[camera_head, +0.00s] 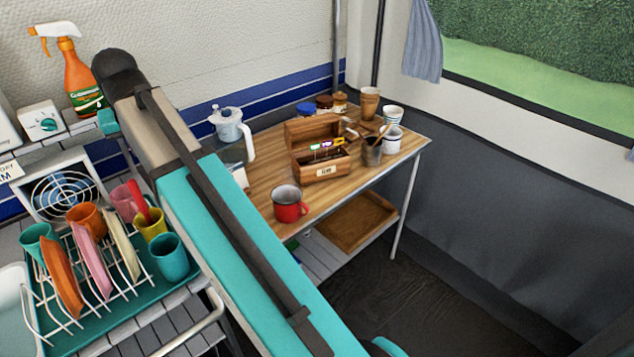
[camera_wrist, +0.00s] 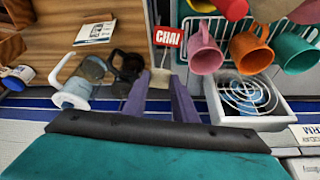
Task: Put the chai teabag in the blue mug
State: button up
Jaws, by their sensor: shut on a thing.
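In the wrist view, my gripper (camera_wrist: 160,88) has its purple fingers closed on the chai teabag (camera_wrist: 160,76), a small pale bag. Its red tag (camera_wrist: 168,37) reads "CHAI". My arm hides the gripper and teabag in the head view. No plainly blue mug can be made out. The wrist view also shows a teal mug (camera_wrist: 296,50) at right.
The dish rack (camera_head: 70,330) holds plates and coloured cups. A wooden tea box (camera_head: 322,178), a red mug (camera_head: 290,206) and a glass kettle (camera_head: 230,125) stand on the wooden table (camera_head: 335,198). A wire-grilled heater (camera_head: 62,185) stands behind the rack.

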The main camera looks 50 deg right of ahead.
jog(key=s+d+f+n+b, duration=0.1)
jog(key=s+d+f, duration=0.1)
jog(key=s+d, duration=0.6)
jog(key=s+d+f, duration=0.3)
jog(key=s+d, duration=0.1)
jog(key=d, duration=0.7)
jog(key=s+d+f+n+y+b, duration=0.1)
jog(key=s+d+f, duration=0.2)
jog(key=s+d, duration=1.1)
jog(key=s, duration=0.3)
jog(key=shift+s+f+b, duration=0.15)
jog(key=shift+s+b, duration=0.2)
jog(key=shift+b, duration=0.05)
jog(key=shift+w+p, duration=0.1)
jog(key=shift+p, duration=0.2)
jog(key=w+p, duration=0.1)
jog(key=p, duration=0.2)
jog(key=w+d+p, duration=0.1)
jog(key=p, duration=0.2)
jog(key=w+d+p, duration=0.1)
jog(key=w+p, duration=0.1)
jog(key=p, duration=0.1)
jog(key=shift+f+p, duration=0.1)
jog(key=shift+p, duration=0.25)
jog(key=shift+w+p, duration=0.3)
jog(key=shift+p, duration=0.65)
